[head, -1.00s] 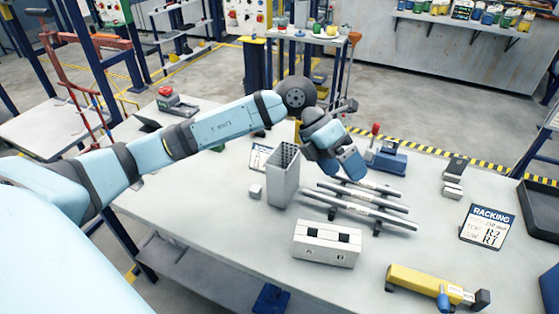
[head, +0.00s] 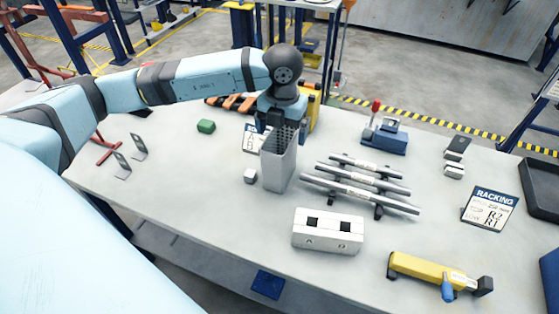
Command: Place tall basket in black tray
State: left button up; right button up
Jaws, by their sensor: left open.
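The tall basket (head: 280,168) is a narrow grey upright box with a dark gridded top. It stands on the light grey table, left of the middle. My left gripper (head: 271,122) points down at the basket's top, just above or behind it. Its jaws are open, but its fingertips are largely hidden and I cannot tell whether they touch the basket. The black tray (head: 530,205) lies at the table's right edge, partly cut off by the frame. My right gripper is out of view.
Parallel grey bars (head: 360,192) on a stand are right of the basket. A white block (head: 327,231) with two black squares is in front. A racking sign (head: 489,208) and a yellow tool (head: 437,272) lie toward the right. A small white cube (head: 250,176) sits left of the basket.

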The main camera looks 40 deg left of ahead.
aim_at(280, 146)
pick_arm(q)
jog(key=f, duration=0.3)
jog(key=f+p, duration=0.1)
jog(key=f, duration=0.1)
jog(key=shift+a+f, duration=0.3)
jog(key=shift+s, duration=0.1)
jog(key=shift+c, duration=0.4)
jog(key=shift+r, duration=0.15)
jog(key=c, duration=1.4)
